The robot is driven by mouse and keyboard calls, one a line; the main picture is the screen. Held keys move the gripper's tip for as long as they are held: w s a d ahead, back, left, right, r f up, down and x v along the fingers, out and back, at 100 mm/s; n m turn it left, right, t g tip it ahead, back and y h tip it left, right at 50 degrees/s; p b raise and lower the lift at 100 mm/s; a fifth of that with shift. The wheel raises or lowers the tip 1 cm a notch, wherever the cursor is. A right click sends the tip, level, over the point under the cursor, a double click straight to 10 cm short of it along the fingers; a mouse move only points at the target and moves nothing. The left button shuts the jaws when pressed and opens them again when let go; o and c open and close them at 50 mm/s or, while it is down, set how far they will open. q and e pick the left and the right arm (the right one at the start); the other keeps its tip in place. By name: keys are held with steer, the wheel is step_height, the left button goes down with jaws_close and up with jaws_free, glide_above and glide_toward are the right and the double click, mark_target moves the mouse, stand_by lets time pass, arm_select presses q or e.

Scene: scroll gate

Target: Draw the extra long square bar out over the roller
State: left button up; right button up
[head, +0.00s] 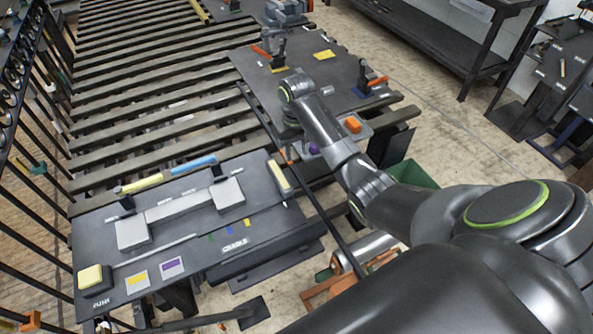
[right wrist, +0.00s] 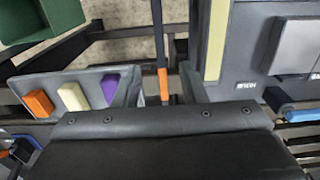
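The extra long square bar (head: 334,228) is a thin dark bar. It runs diagonally in the head view, past the right side of the near panel, and partly hides behind my right arm. In the right wrist view the bar (right wrist: 158,35) stands upright in the picture, with an orange band (right wrist: 163,84) on it. My right gripper (head: 288,150) is over the bar. In the right wrist view its fingers (right wrist: 161,80) are apart on either side of the bar, with gaps showing. A silver roller (head: 368,248) lies low beside an orange frame. My left gripper does not show.
A near panel (head: 200,255) carries grey blocks and coloured tiles. A far panel (head: 300,85) has black clamps with orange handles. A small tray holds an orange block (right wrist: 38,103), a cream block (right wrist: 73,96) and a purple block (right wrist: 110,90). A green bin (right wrist: 42,18) stands nearby.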

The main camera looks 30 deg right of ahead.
mark_target(296, 172)
step_height(296, 172, down, 8)
steer(key=shift+f, duration=0.1)
steer(key=shift+c, duration=0.5)
jaws_close()
steer(key=shift+p, duration=0.3)
stand_by(0.8)
